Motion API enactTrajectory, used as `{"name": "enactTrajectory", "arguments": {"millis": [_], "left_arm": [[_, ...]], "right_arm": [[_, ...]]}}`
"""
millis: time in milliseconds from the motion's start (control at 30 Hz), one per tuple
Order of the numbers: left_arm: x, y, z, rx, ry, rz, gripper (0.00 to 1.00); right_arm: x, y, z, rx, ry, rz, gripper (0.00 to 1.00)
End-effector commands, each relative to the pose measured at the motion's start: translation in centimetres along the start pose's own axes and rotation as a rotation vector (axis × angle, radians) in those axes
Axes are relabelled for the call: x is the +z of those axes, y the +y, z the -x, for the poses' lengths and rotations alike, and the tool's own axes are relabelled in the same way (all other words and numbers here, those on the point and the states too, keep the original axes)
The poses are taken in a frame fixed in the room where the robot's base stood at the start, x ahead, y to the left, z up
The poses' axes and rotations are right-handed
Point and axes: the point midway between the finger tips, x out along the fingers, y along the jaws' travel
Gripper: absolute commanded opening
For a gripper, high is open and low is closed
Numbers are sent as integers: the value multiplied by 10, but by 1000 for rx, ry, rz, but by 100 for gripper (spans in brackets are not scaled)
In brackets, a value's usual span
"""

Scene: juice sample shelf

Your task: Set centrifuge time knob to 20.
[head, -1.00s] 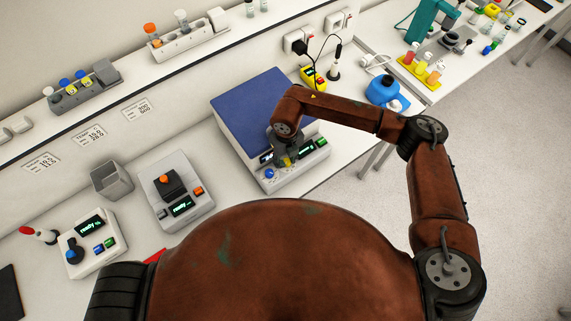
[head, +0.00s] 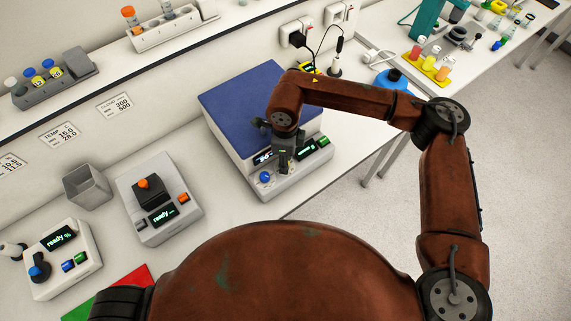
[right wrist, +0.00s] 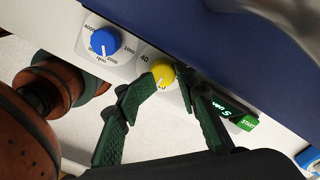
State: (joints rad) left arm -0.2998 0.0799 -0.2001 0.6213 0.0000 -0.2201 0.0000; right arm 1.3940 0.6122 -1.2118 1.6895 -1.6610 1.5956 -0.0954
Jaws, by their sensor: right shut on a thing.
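The centrifuge is the white box with a blue lid (head: 245,100), and its front panel shows in the head view. In the right wrist view, its yellow knob (right wrist: 162,71) has a "40" mark beside it, and its setting is hard to read. A blue rpm knob (right wrist: 104,42) sits to its left; it also shows in the head view (head: 265,177). My right gripper (right wrist: 168,80) is shut on the yellow knob, its green fingers on either side. In the head view, my right gripper (head: 283,168) hides this knob. My left gripper is not in view.
A green START button (right wrist: 246,122) and a display are close right of the fingers. A device with an orange knob (head: 143,183) and another with a blue knob (head: 39,268) stand left on the bench. A grey bin (head: 87,187) stands between them.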

Motion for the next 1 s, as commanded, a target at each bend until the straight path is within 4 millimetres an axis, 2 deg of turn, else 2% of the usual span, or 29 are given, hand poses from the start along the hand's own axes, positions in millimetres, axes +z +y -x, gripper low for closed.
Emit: {"name": "enactTrajectory", "arguments": {"millis": [33, 100, 400, 633, 1000], "left_arm": [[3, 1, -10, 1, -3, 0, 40], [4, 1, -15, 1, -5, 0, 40], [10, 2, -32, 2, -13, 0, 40], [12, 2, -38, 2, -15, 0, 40], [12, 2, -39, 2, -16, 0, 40]], "right_arm": [[1, -6, -8, -12, -4, 31, 4], [1, -6, -7, -12, -4, 88, 4], [3, -5, -4, -13, -7, 275, 4], [4, -4, -3, -12, -7, 345, 4], [4, -3, -2, -12, -8, 364, 4]]}}
